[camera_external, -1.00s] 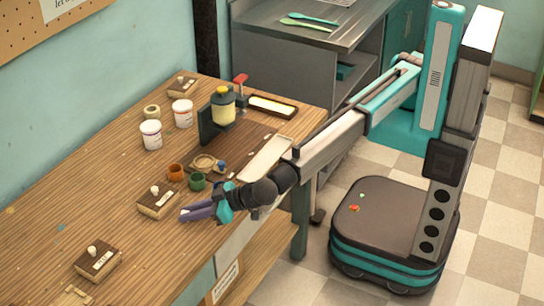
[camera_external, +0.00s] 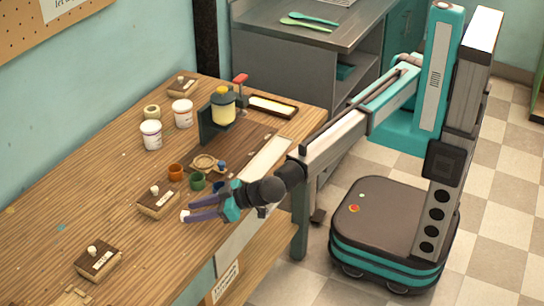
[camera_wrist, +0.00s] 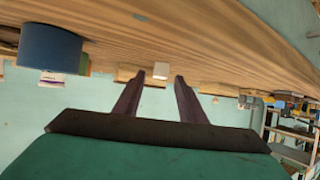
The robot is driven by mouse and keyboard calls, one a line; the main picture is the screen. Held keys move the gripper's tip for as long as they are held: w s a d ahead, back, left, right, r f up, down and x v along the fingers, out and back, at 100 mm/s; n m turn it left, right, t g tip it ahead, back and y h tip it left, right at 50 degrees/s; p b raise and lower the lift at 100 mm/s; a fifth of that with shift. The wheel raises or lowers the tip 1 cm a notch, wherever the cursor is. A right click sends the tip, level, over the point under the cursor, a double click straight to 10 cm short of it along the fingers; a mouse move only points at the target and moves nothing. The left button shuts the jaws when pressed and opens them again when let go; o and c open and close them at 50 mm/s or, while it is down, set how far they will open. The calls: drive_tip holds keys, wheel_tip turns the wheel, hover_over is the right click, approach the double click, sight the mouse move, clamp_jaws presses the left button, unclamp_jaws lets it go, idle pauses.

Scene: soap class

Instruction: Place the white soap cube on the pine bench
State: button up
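The white soap cube (camera_external: 185,216) shows as a small pale block on the pine bench (camera_external: 70,185), just past the fingertips of my gripper (camera_external: 190,211). The cube also shows in the wrist view (camera_wrist: 160,70), between and beyond the two dark purple fingers (camera_wrist: 160,80), with a gap on each side. My gripper is open, low over the right edge of the bench. No finger visibly touches the cube.
The bench front left is mostly clear.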

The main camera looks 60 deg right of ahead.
drive_tip(key=b+v, duration=0.1)
drive_tip(key=v, duration=0.8)
drive_tip(key=shift+s+d+r, duration=0.15)
drive_tip(key=shift+s, duration=0.2)
idle(0.3)
